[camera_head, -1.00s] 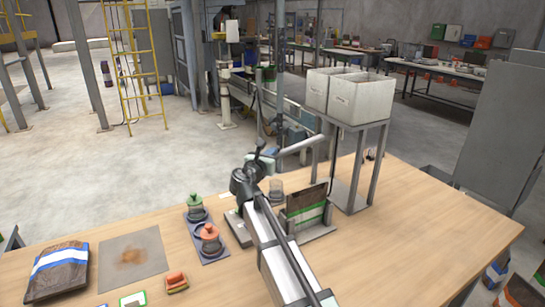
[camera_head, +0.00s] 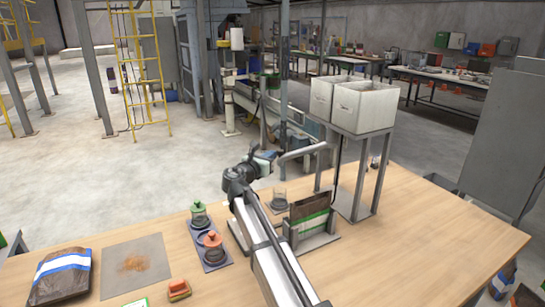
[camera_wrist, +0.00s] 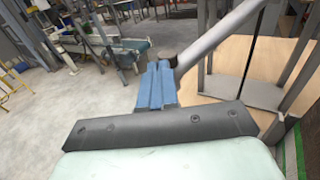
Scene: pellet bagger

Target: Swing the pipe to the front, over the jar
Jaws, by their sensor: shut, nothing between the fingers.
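The pipe (camera_head: 303,151) is a grey tube reaching left from the stand with the white bins; it also crosses the upper middle of the wrist view (camera_wrist: 217,40). Its free end is dark underneath. My gripper (camera_head: 270,157) is shut and empty, beside the pipe's free end. In the wrist view its blue fingers (camera_wrist: 158,78) lie together, with their tips close to that end. I cannot tell whether they touch it.
A brown bag (camera_head: 310,213) stands upright in a holder right of the jar. The bin stand (camera_head: 363,150) is behind it. Green- and orange-lidded jars (camera_head: 212,246) sit on a tray to the left. The right side of the table is clear.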

